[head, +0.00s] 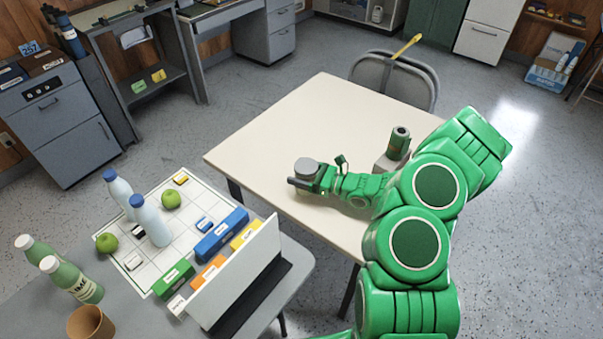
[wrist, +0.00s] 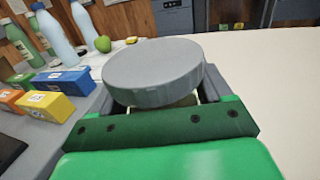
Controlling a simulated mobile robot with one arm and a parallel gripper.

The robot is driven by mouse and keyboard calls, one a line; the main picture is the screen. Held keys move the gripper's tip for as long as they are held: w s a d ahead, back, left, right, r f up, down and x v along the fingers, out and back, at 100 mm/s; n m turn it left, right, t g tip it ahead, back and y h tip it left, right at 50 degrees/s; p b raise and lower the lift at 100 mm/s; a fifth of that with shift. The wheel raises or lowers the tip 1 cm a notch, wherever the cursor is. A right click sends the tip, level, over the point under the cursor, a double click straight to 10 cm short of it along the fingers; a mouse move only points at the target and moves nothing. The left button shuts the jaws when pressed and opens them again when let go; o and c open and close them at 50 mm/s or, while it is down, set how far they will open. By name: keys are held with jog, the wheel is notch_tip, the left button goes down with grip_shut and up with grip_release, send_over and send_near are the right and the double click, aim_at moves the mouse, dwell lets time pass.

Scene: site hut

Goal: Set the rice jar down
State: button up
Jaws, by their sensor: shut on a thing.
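The rice jar shows as a round grey lid (head: 306,166) in the head view, over the left part of the cream table (head: 285,120). In the wrist view the jar's grey lid (wrist: 153,68) fills the middle, with a sliver of pale body below it. My gripper (head: 310,184) is shut on the jar, with a finger on each side below the lid. The jar looks upright. Most of its body is hidden by the lid and my gripper, and I cannot tell whether its base touches the table.
A folding chair (head: 393,78) is at the far edge. A grey table at lower left holds bottles, green apples (head: 171,200), coloured boxes and a white panel (head: 237,262). The cream table's middle is clear.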

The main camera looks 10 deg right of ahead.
jog(key=shift+f, duration=0.25)
jog(key=o, duration=1.2)
jog(key=shift+o, duration=0.2)
